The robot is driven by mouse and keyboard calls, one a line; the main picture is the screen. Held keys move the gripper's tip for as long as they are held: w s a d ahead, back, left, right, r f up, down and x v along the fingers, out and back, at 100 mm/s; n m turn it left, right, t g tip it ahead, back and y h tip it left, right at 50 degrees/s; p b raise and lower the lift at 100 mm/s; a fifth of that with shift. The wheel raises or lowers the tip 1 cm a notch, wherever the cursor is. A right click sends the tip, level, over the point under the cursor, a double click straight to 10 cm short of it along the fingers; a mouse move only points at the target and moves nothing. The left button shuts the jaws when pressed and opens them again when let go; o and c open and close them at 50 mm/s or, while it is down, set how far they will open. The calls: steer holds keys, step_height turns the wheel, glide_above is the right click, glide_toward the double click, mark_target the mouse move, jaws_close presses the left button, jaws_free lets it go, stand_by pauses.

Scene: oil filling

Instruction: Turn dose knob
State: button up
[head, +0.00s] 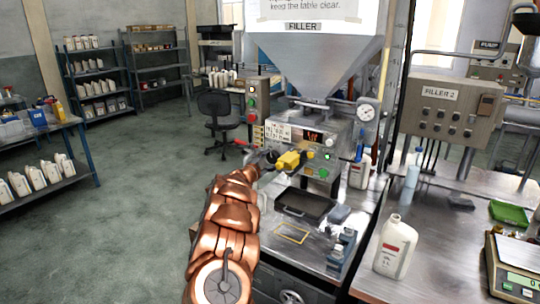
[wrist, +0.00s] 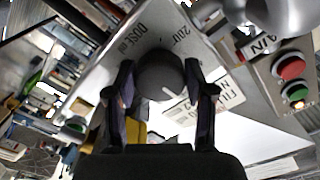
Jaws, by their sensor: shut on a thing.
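The dose knob (wrist: 160,72) is a dark round knob with a white pointer line, on a pale panel marked "DOSE ml" and "200" in the wrist view. My gripper (wrist: 160,92) has one finger on each side of the knob and is shut on it. In the head view my gripper (head: 268,157) is at the front of the filler machine (head: 325,122), left of a yellow part (head: 289,160). The knob is hidden there behind my gripper. The wrist view is tilted, and the pointer's exact reading is unclear.
Red and green buttons (wrist: 291,68) sit right of the knob in the wrist view. Below the machine front are a dark tray (head: 304,205) and a steel bench. A white bottle (head: 395,247) and a scale (head: 515,265) stand at right. The floor at left is open.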

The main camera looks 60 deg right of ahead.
steer(key=shift+n+p, duration=0.7)
steer(key=shift+n, duration=0.3)
steer(key=o, duration=1.1)
steer(key=shift+o, duration=0.2)
steer(key=shift+a, duration=0.1)
steer(key=a, duration=1.1)
steer(key=shift+s+a, duration=0.3)
steer(key=shift+a, duration=0.1)
